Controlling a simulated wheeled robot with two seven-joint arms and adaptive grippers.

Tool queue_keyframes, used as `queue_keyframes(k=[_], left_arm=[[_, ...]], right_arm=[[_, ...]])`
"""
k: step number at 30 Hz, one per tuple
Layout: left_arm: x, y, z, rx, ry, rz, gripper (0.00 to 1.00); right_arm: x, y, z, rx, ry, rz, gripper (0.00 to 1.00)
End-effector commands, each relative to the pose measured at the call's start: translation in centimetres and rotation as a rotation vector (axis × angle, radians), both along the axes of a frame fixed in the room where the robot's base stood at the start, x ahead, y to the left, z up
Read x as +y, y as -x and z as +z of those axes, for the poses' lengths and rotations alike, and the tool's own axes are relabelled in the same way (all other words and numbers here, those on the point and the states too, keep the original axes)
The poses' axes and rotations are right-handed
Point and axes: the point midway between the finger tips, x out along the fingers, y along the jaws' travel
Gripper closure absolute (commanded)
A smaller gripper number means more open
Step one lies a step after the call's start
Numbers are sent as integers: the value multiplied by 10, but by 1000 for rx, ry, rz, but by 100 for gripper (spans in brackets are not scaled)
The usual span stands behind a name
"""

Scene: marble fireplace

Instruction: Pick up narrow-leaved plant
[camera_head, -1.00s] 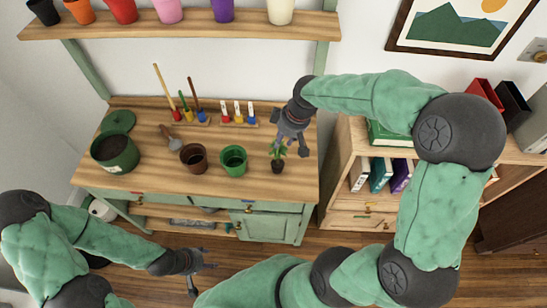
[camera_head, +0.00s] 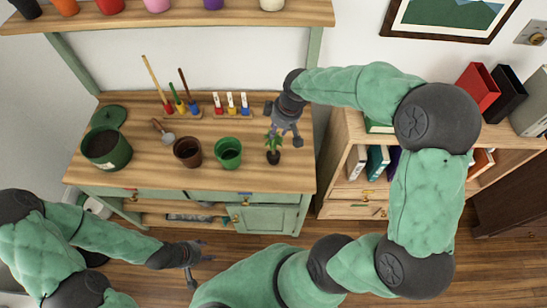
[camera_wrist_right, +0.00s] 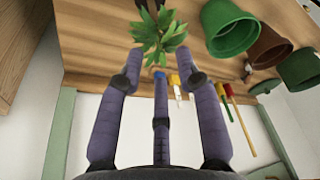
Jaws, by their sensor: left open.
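The narrow-leaved plant (camera_head: 273,143) has green leaves and a small dark pot. It stands upright near the right front of the wooden bench. My right gripper (camera_head: 284,132) is just behind and above it, fingers pointing toward it. In the right wrist view the plant (camera_wrist_right: 160,38) is beyond the spread fingers of my right gripper (camera_wrist_right: 162,85), with nothing held between them; its pot is mostly cut off by the top edge. My left gripper (camera_head: 196,263) is open and empty, low in front of the bench.
A green pot (camera_head: 229,153) and a brown pot (camera_head: 187,152) stand left of the plant. A large soil-filled pot (camera_head: 107,150) is farther left. Small tools and markers stand in racks behind. A bookshelf (camera_head: 340,190) adjoins on the right. The bench front is clear.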

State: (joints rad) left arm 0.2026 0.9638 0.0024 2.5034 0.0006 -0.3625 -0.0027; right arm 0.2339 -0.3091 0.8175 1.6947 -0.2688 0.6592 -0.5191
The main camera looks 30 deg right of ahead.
Motion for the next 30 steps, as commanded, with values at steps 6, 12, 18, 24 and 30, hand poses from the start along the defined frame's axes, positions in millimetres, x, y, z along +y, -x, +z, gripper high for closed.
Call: queue_keyframes(k=[6,12,18,24,30], left_arm=[[0,0,-12,0,0,0,46],[0,0,-11,0,0,0,46],[0,0,-11,0,0,0,46],[0,0,-11,0,0,0,46],[0,0,-11,0,0,0,46]], right_arm=[[4,-6,-32,1,0,0,65],[5,-7,-34,0,0,0,65],[5,-7,-34,0,0,0,100],[5,-8,-34,0,0,0,100],[5,-8,-33,0,0,0,100]])
